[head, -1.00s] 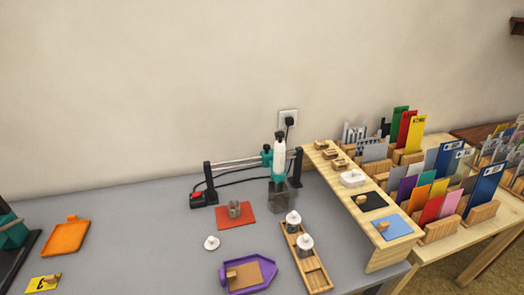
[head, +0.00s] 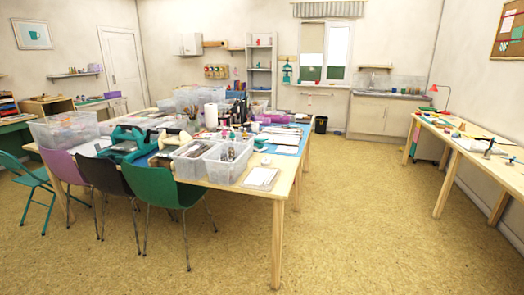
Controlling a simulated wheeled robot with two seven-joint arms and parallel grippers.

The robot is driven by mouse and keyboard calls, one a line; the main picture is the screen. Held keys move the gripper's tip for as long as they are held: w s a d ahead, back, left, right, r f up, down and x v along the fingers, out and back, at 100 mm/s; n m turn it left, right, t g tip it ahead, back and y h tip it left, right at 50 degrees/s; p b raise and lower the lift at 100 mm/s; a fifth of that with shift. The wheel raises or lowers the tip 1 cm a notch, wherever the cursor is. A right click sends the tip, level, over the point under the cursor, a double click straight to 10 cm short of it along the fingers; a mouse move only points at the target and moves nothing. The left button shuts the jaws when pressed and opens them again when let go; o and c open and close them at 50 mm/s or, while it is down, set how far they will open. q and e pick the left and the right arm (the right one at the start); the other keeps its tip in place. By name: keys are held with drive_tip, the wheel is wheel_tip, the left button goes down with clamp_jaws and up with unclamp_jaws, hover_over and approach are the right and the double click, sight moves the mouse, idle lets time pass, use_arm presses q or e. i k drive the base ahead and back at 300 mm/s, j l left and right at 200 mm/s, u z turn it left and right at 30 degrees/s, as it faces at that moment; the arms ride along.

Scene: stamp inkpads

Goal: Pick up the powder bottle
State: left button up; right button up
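I cannot make out a powder bottle in the head view. The large wooden table (head: 245,186) in the middle carries many small things, too small and crowded to tell apart. The long bench (head: 470,143) along the right wall also bears small objects, too small to name surely. Neither of my grippers is in view.
Green (head: 172,189), black (head: 108,180) and purple (head: 62,168) chairs stand at the table's near left side. Clear plastic bins (head: 228,165) sit on the table. The cork-coloured floor (head: 365,215) is open between table and right bench. A dark bin (head: 321,124) stands behind.

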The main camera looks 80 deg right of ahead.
sight(231, 147)
drive_tip(key=z, duration=2.5)
drive_tip(key=u, duration=4.85)
drive_tip(key=z, duration=4.85)
